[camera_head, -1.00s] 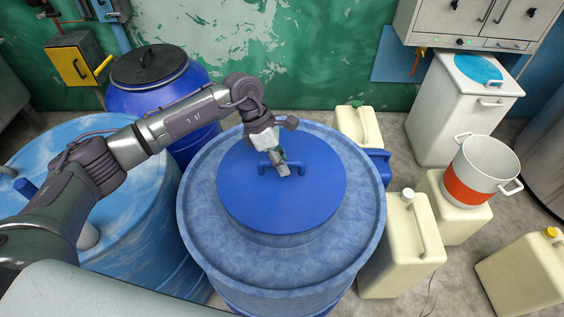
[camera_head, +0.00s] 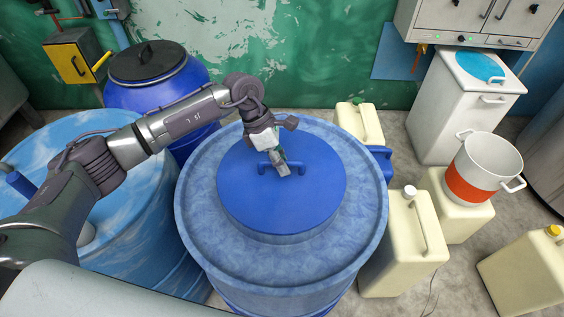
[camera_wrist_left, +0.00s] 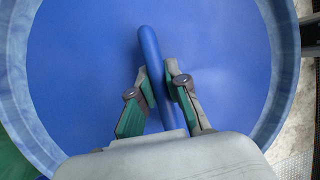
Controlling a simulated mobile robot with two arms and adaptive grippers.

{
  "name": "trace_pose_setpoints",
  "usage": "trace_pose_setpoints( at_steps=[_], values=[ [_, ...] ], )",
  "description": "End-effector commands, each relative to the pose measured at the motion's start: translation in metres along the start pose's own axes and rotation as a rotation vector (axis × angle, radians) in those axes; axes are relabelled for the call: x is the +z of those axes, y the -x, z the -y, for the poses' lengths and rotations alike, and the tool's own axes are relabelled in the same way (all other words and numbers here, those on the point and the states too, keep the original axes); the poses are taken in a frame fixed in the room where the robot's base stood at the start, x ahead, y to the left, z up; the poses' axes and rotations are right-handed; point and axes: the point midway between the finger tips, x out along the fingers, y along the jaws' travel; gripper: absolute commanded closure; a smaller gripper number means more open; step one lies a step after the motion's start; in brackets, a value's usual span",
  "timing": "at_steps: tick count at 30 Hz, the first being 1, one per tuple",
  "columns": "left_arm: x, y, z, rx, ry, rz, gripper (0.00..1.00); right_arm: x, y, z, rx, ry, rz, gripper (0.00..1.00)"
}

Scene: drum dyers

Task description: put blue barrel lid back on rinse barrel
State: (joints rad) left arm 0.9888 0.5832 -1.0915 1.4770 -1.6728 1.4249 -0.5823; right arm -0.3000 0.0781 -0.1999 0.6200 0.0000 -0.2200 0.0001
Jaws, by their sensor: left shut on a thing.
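The blue lid (camera_head: 280,205) is a round disc with a bar handle, lying over the top of the rinse barrel (camera_head: 200,228), a mottled blue drum in the middle of the head view. The lid looks level and roughly centred within the barrel's rim; whether it touches the barrel I cannot tell. My left gripper (camera_head: 281,170) is shut on the lid's handle from above. In the left wrist view, both fingers (camera_wrist_left: 158,88) sit either side of the handle (camera_wrist_left: 150,50), with the lid's blue face (camera_wrist_left: 85,65) behind. My right gripper is not in view.
A light blue drum (camera_head: 145,215) stands at left, and a dark-lidded blue barrel (camera_head: 150,95) behind it. Cream canisters (camera_head: 400,245) crowd the right side. A white pot with an orange band (camera_head: 470,188) sits on one canister. Grey floor shows at far right.

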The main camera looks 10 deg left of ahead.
Motion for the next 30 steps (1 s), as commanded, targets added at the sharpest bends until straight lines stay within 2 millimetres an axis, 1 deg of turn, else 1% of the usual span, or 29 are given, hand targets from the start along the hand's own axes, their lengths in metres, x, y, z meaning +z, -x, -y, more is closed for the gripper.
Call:
trace_pose_setpoints(
  at_steps=[25, 26, 30],
  values=[
    [-0.0014, -0.0040, -0.0012, 0.001, -0.001, 0.001, 1.00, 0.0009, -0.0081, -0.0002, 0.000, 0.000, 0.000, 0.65],
    [-0.0013, -0.0036, -0.0012, 0.001, -0.001, 0.001, 0.82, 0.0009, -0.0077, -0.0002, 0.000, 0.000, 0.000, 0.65],
    [-0.0014, -0.0037, -0.0011, 0.001, 0.000, 0.001, 0.59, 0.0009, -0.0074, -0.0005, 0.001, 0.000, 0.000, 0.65]
  ],
)
